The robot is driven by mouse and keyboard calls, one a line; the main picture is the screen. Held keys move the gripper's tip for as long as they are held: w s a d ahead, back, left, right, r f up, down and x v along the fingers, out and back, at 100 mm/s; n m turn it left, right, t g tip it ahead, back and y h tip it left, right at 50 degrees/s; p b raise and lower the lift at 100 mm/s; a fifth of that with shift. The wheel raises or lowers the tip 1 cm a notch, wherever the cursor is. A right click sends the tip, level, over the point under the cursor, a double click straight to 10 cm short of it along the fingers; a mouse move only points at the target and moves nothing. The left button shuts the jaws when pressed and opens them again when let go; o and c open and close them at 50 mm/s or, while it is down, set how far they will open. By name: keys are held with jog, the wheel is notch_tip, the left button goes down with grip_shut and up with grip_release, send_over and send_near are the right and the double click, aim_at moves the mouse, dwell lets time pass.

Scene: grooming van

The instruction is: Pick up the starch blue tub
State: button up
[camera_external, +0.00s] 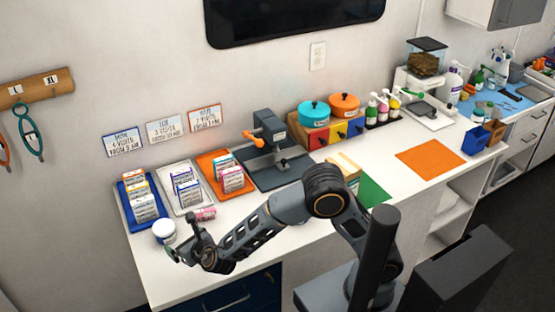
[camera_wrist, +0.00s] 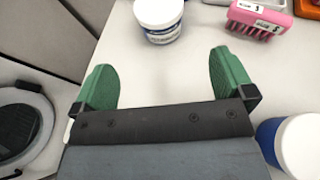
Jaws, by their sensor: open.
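A white-lidded tub with a blue band (camera_external: 164,232) stands at the left front of the white counter. In the wrist view, a white tub with a blue label (camera_wrist: 160,20) stands ahead of my gripper (camera_wrist: 163,68), roughly in line with the gap between the fingers. A second tub, blue with a white lid (camera_wrist: 285,145), is at the right edge of the wrist view, beside my gripper and partly cut off. I cannot read either label. My gripper's green fingers are apart with nothing between them. In the external view, my gripper (camera_external: 186,250) is low near the banded tub.
A pink brush-like block (camera_wrist: 258,18) lies right of the labelled tub. Blue (camera_external: 127,214), white (camera_external: 180,209) and orange (camera_external: 212,188) trays with small boxes stand behind. A grey stand (camera_external: 270,165) is to their right. The counter's left edge is close.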

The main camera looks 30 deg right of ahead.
aim_at(170, 235)
jog(key=x, duration=0.7)
jog(key=shift+w+a+f+p, duration=0.2)
jog(key=shift+w+p, duration=0.15)
jog(key=shift+p, duration=0.05)
jog(key=shift+p+x, duration=0.7)
jog(key=shift+x, duration=1.9)
jog(key=shift+d+f, duration=0.1)
jog(key=shift+c, duration=0.5)
jog(key=c, duration=0.9)
jog(key=shift+o, duration=0.2)
